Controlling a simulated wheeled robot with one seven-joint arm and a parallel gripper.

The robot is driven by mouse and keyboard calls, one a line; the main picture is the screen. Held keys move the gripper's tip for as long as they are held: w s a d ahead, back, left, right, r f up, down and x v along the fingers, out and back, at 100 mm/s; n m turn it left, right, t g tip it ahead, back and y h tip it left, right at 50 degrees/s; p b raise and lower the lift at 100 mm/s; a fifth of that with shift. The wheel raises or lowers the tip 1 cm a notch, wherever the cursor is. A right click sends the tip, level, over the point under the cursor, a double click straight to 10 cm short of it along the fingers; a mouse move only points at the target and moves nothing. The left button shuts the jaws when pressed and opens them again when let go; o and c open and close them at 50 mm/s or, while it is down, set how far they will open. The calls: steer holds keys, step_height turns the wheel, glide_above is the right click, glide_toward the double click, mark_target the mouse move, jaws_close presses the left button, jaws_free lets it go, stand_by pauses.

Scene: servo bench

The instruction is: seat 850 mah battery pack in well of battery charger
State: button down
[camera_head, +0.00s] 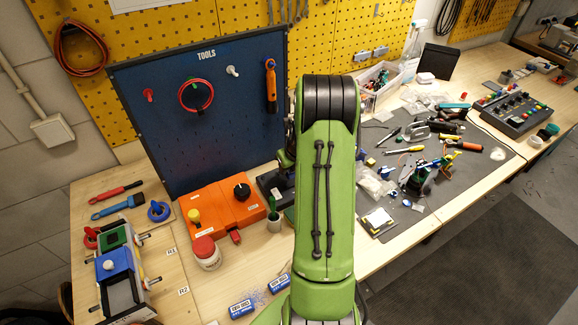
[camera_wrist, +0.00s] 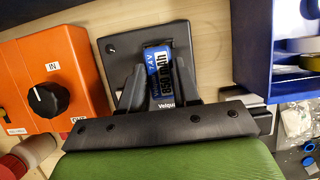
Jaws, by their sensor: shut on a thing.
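The 850 mAh battery pack (camera_wrist: 159,58), blue and black with a printed label, stands between the fingers of my gripper (camera_wrist: 160,75) in the wrist view. My gripper is shut on it. The dark battery charger (camera_wrist: 122,45) lies just beyond the pack, and the pack's far end overlaps it in the picture. In the head view the charger (camera_head: 266,184) shows only partly beside my green arm, which hides the pack.
An orange box (camera_wrist: 45,75) with a black knob stands left of the charger; it also shows in the head view (camera_head: 222,208). A blue bin (camera_wrist: 262,50) stands to the right. A red-capped jar (camera_head: 206,254) and a small cup (camera_head: 274,223) are near the orange box.

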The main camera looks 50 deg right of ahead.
steer(key=shift+f+b, duration=0.3)
steer(key=shift+f, duration=0.2)
steer(key=shift+f, duration=0.15)
steer(key=shift+f+b, duration=0.55)
steer(key=c, duration=0.7)
jaws_free()
steer(key=shift+c, duration=0.2)
steer(key=shift+c, duration=1.2)
steer(key=shift+r, duration=0.1)
